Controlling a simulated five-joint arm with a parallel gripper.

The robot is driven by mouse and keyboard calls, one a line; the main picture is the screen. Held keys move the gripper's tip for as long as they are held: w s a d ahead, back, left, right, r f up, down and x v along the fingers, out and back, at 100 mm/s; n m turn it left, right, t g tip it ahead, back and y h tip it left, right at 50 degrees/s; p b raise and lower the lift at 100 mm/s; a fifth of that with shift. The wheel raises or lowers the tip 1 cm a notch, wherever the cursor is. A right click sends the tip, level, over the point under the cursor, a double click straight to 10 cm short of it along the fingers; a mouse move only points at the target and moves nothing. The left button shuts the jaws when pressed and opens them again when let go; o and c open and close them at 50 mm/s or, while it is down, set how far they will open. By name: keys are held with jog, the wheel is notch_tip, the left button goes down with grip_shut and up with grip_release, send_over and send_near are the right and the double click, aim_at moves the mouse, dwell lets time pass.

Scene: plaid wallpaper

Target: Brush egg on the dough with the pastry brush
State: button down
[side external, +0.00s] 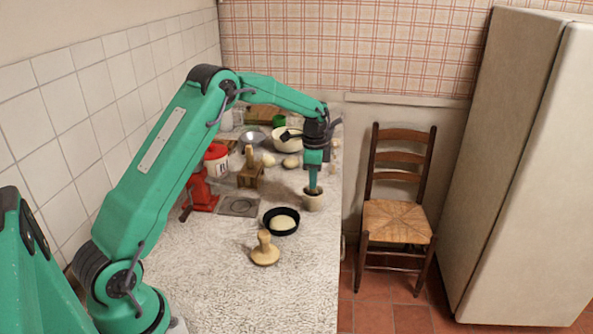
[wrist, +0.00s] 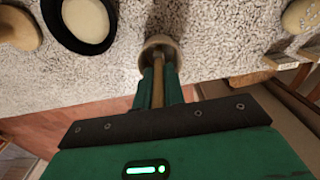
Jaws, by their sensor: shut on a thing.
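My gripper (side external: 313,186) points straight down over a small pale cup (side external: 314,202) near the counter's right edge. In the wrist view my gripper (wrist: 159,88) is shut on a wooden handle, apparently the pastry brush (wrist: 158,72). The brush's lower end is inside the cup (wrist: 159,42), so its bristles are hidden. Whether there is egg in the cup cannot be seen. The pale round dough (side external: 282,223) lies in a black pan (side external: 269,229), nearer the camera and left of the cup. In the wrist view the dough (wrist: 84,18) and pan (wrist: 106,40) are at upper left.
A wooden stamp-like tool (side external: 265,250) stands in front of the pan. A wooden block (side external: 250,178), a red grinder (side external: 199,190), bowls (side external: 285,140) and other items crowd the counter behind. The front counter is clear. A chair (side external: 397,220) stands to the right.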

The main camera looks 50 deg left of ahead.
jog(key=shift+r, duration=3.5)
jog(key=s+d+r+n, duration=0.2)
jog(key=s+d+n, duration=0.2)
jog(key=s+d, duration=0.3)
jog(key=s+d+r+n, duration=0.3)
jog(key=s+d+n, duration=0.2)
jog(key=s+d, duration=0.2)
jog(key=shift+s+d, duration=0.35)
jog(key=shift+d, duration=0.05)
jog(key=w+a+f, duration=0.2)
jog(key=a+f, duration=0.3)
jog(key=a, duration=0.8)
jog(key=shift+w+a+f, duration=0.15)
jog(key=shift+w, duration=0.05)
jog(key=shift+f, duration=0.25)
